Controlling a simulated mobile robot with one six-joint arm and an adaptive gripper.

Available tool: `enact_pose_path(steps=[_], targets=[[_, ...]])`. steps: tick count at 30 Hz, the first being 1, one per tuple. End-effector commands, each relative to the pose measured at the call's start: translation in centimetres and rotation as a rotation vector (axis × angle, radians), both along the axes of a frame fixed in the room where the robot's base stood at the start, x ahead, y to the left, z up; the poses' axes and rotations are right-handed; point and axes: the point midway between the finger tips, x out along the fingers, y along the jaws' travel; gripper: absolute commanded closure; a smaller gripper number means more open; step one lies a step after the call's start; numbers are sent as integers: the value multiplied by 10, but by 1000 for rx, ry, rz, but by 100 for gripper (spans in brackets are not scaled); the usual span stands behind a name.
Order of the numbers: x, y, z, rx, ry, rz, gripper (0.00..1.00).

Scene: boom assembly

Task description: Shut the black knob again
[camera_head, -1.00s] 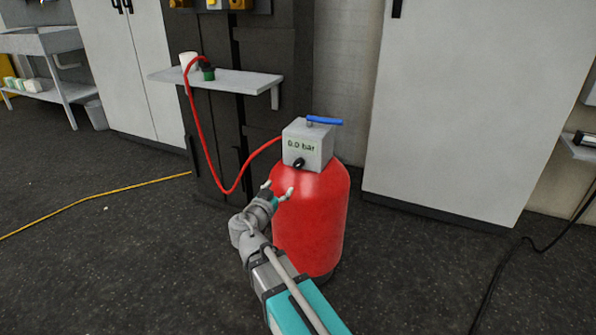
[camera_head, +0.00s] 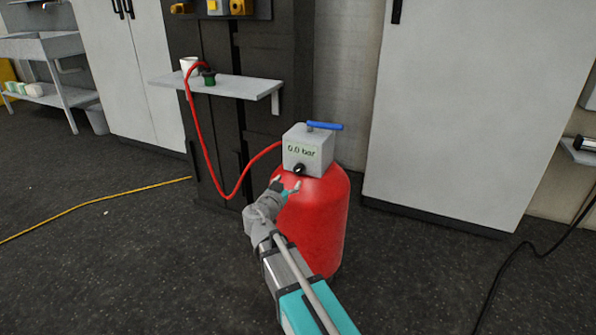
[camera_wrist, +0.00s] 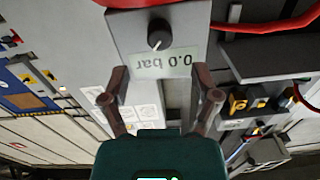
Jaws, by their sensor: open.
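The black knob (camera_head: 299,169) sits low on the front of the grey box (camera_head: 318,145) on top of the red tank (camera_head: 318,222). The box's display reads 0.0 bar. A blue lever (camera_head: 325,126) lies across the box's top. My gripper (camera_head: 287,184) is open and empty, just below and in front of the knob. In the wrist view the knob (camera_wrist: 159,34) shows upside down with a light pointer mark on it, beyond and between the open fingers (camera_wrist: 161,100). The fingers do not appear to touch it.
A grey cabinet (camera_head: 455,110) stands behind right. A yellow cable (camera_head: 100,203) lies on the open floor at left.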

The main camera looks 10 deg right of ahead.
Motion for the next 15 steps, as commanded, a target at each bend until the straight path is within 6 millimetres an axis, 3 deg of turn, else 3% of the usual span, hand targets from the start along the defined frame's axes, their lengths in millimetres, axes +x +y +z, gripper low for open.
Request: enact_pose_path(steps=[6, 15], targets=[[31, -21, 0, 0, 0, -4, 21], [58, -39, 0, 0, 0, -1, 21]])
